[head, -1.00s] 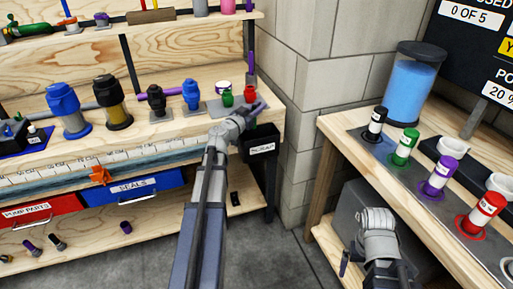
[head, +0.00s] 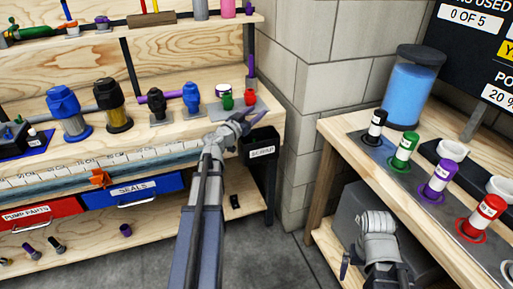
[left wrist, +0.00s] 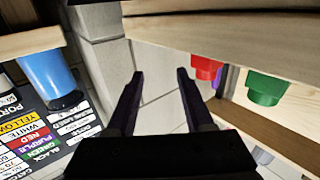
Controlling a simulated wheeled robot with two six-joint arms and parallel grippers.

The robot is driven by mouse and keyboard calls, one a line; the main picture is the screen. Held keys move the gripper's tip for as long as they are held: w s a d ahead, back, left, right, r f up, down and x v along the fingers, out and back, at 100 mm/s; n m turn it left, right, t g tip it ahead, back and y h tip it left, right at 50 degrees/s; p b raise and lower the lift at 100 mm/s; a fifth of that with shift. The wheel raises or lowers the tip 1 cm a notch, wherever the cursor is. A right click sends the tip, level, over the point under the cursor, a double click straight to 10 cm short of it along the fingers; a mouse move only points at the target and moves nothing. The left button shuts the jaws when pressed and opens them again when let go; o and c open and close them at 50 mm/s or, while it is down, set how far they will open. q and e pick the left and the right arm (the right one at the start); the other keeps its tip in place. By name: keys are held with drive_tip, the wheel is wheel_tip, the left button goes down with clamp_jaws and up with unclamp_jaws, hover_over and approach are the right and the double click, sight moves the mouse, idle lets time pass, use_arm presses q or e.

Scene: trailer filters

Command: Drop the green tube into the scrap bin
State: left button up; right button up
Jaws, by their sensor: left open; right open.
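A green tube (head: 404,150) with a white label stands upright on a grey strip on the right-hand bench, between a black tube and a purple tube. The black scrap bin (head: 262,162), labelled SCRAP, hangs at the right end of the left workbench; its inside is mostly hidden. My left gripper (head: 250,120) is beside and just above the bin's rim. Its two dark fingers (left wrist: 155,88) are spread with nothing between them in the left wrist view. My right gripper (head: 375,265) is low beside the right bench, away from the tubes, its fingers only partly showing.
A small green cup (head: 228,102) and red cup (head: 249,97) stand on the workbench by my left gripper; the green one also shows in the left wrist view (left wrist: 265,88). A red tube (head: 484,212) and blue-filled jar (head: 410,90) stand on the right bench.

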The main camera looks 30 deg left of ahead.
use_arm(q)
drive_tip(key=s, duration=0.5)
drive_tip(key=shift+s+a, duration=0.2)
drive_tip(key=shift+s, duration=0.1)
drive_tip(key=s+d+f+m+g+h, duration=0.2)
drive_tip(key=d+f+g, duration=0.25)
drive_tip(key=d, duration=0.65)
drive_tip(key=s+d+f+m+g+h, duration=0.1)
drive_tip(key=s+d+f+g+h, duration=0.3)
drive_tip(key=d, duration=0.6)
drive_tip(key=d+f+m+g, duration=0.25)
drive_tip(key=d+f, duration=0.35)
drive_tip(key=d, duration=0.5)
drive_tip(key=s+d+f+n+g+y, duration=0.1)
drive_tip(key=s+d+f+g+y, duration=0.25)
drive_tip(key=s, duration=0.45)
drive_tip(key=s+d+f+n+g+y, duration=0.1)
drive_tip(key=s+d+f+g+y, duration=0.1)
drive_tip(key=s+f+g+y, duration=0.45)
wheel_tip(320, 180, up, 29)
drive_tip(key=s+t+h+p, duration=0.1)
drive_tip(key=s+t+p, duration=0.1)
drive_tip(key=p, duration=2.4)
drive_tip(key=shift+r+t+h+p, duration=0.2)
drive_tip(key=shift+t+h+p, duration=0.1)
drive_tip(key=shift+t+p, duration=0.1)
